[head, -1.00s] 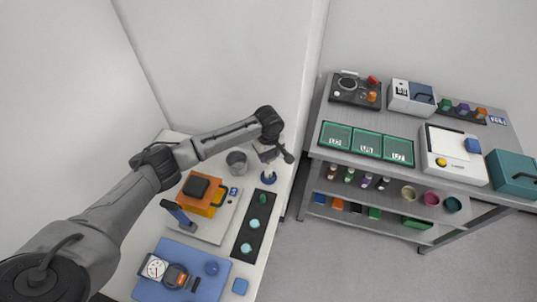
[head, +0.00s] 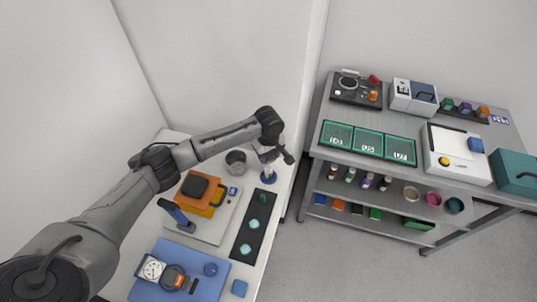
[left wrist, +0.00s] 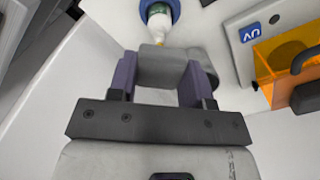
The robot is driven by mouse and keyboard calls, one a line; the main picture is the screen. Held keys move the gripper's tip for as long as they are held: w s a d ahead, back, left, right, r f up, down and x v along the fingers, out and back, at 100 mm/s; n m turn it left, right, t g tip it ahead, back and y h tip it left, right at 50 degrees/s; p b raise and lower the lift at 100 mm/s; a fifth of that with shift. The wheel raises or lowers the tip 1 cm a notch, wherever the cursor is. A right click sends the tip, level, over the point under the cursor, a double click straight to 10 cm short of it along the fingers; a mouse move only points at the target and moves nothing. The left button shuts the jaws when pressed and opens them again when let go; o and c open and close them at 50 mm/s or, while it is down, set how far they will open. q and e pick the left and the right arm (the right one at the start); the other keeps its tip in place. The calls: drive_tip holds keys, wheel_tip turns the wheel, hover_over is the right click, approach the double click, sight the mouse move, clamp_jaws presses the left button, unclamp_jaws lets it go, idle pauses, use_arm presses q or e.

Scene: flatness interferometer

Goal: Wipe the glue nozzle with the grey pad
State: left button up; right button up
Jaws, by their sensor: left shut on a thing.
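My left gripper (left wrist: 162,82) is shut on the grey pad (left wrist: 160,68), which shows between its two purple-grey fingers in the left wrist view. The glue bottle (left wrist: 157,14) stands in a round blue holder (left wrist: 174,8) just beyond the pad. Its pale yellowish nozzle (left wrist: 158,38) points toward the pad and reaches its edge; I cannot tell whether they touch. In the head view the left gripper (head: 268,153) is above the blue holder (head: 268,178) at the bench's far right end, and it partly hides the bottle. My right gripper is not in view.
A grey cup (head: 236,161) stands left of the holder. The orange UV box (head: 202,195) is nearer, beside a black strip (head: 241,245) with green discs. A blue mat (head: 205,290) lies in front. A shelved cart (head: 305,150) stands to the right across a gap.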

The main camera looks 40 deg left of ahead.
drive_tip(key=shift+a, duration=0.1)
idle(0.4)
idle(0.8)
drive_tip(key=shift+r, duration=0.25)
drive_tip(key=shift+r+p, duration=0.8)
drive_tip(key=shift+p, duration=0.2)
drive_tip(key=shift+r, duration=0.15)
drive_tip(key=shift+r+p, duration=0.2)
drive_tip(key=shift+p, duration=0.15)
